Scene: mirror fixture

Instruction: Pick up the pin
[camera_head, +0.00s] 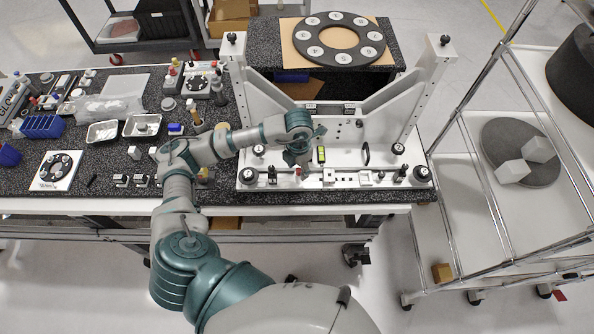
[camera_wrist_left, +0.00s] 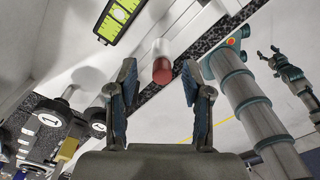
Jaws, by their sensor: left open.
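The pin appears as a short white cylinder with a dark red end (camera_wrist_left: 162,66) in the left wrist view. In the head view only a small red spot (camera_head: 299,171) shows beside the fixture's front rail. My left gripper (camera_head: 303,160) is over the front of the white mirror fixture (camera_head: 345,152). In the left wrist view my left gripper (camera_wrist_left: 160,84) is open, with the pin between and beyond its fingertips. I cannot tell whether a finger touches it. A dark gripper, apparently my right one (camera_wrist_left: 286,67), shows small at the right of that view.
A green-yellow level (camera_head: 321,154) sits on the fixture close to my left gripper. Black knobs and uprights stand around it. Trays (camera_head: 102,131), blue bins (camera_head: 42,126) and small parts crowd the table's left. A wire cart (camera_head: 465,190) stands at right.

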